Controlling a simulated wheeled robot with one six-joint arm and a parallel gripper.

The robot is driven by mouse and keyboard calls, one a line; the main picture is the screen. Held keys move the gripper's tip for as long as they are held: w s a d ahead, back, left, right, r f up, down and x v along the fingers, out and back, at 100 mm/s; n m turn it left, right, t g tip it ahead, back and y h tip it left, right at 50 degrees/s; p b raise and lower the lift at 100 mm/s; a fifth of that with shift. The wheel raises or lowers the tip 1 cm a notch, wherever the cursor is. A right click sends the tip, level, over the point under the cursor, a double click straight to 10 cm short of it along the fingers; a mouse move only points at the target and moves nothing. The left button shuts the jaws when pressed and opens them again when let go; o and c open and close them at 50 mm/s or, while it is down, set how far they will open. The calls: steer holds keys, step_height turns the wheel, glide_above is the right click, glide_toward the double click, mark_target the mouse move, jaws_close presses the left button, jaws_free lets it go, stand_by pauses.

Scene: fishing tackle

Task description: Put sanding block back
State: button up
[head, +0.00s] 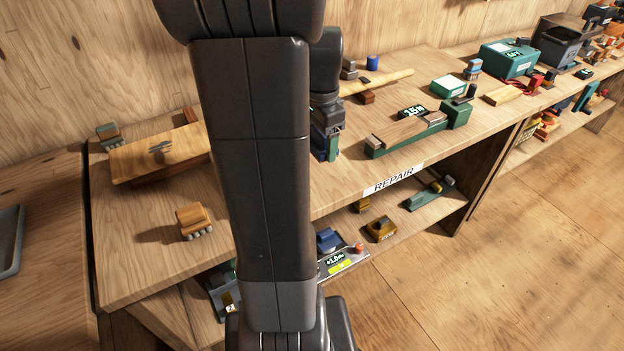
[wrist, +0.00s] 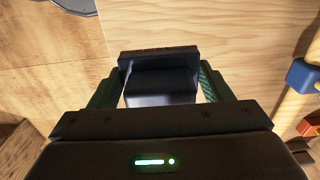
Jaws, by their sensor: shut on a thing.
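My gripper (head: 327,148) is over the repair bench, beside my arm in the head view. In the wrist view, my gripper (wrist: 160,84) is shut on a dark block with a brown strip along its far edge, which I take to be the sanding block (wrist: 160,82). The green fingers are on its left and right sides. In the head view only a small blue part of it shows. Whether it touches the bench top is hard to tell.
The repair bench (head: 150,250) has a wooden board (head: 140,158) and a small wheeled wooden block (head: 194,220) at left. A green vise-like tool (head: 410,132) stands right of my gripper, with a blue cylinder (head: 372,62) behind. Bench top around the gripper looks clear.

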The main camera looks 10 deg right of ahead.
step_height(320, 180, down, 8)
steer(key=shift+f, duration=0.2)
steer(key=shift+b, duration=0.35)
steer(key=o, duration=1.1)
steer(key=shift+f, duration=0.15)
step_height(320, 180, up, 12)
steer(key=shift+r+p, duration=0.2)
steer(key=shift+p, duration=0.5)
